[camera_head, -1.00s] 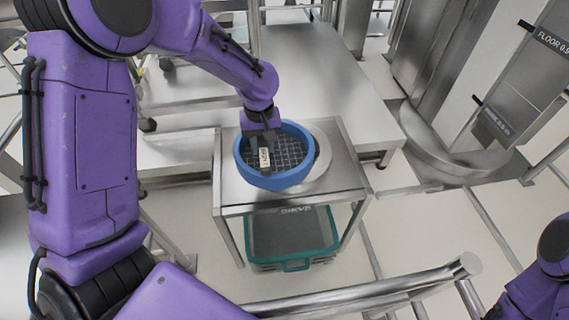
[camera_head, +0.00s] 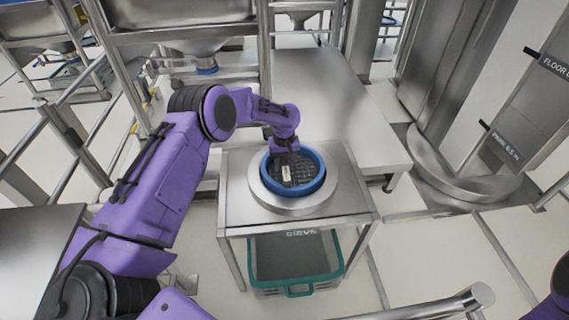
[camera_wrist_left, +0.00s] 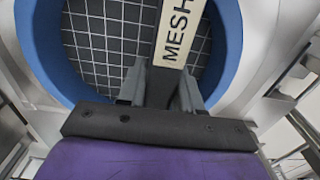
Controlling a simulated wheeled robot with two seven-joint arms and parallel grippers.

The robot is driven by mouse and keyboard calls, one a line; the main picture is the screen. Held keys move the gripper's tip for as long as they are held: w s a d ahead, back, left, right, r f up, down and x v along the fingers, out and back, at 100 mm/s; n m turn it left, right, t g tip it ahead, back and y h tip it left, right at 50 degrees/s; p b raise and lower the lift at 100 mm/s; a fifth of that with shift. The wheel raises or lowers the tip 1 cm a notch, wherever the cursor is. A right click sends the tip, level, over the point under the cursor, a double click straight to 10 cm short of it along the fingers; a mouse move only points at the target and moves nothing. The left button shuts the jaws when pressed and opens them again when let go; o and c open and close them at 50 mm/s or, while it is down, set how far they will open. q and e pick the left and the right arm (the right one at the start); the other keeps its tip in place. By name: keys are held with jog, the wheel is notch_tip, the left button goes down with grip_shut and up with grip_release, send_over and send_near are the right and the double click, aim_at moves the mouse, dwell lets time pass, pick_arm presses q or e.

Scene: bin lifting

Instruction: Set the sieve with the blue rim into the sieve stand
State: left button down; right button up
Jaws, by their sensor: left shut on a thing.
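The sieve with the blue rim (camera_head: 322,172) is over the round steel ring of the sieve stand (camera_head: 293,208), and looks level and roughly centred in it. I cannot tell whether it bears fully on the ring. In the left wrist view the blue rim (camera_wrist_left: 38,50) curves around a dark mesh. A pale bar lettered "MESH" (camera_wrist_left: 178,35) crosses it. My left gripper (camera_head: 285,160) is above the sieve, shut on its middle bar; its fingers (camera_wrist_left: 160,88) flank the bar in the wrist view. My right gripper is out of view.
A teal-rimmed bin (camera_head: 297,270) stands under the stand's table. A long steel bench (camera_head: 330,100) lies behind it. A steel rail (camera_head: 440,308) runs across the front right. Steel frames stand at the back left.

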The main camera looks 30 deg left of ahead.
pick_arm(q)
jog(key=shift+r, duration=0.1)
jog(key=shift+f+b, duration=0.3)
jog(key=shift+f, duration=0.3)
jog(key=c, duration=0.8)
grip_release()
jog(key=shift+o, duration=0.2)
notch_tip(320, 180, up, 13)
jog(key=shift+r+p, duration=0.15)
jog(key=shift+p, duration=0.3)
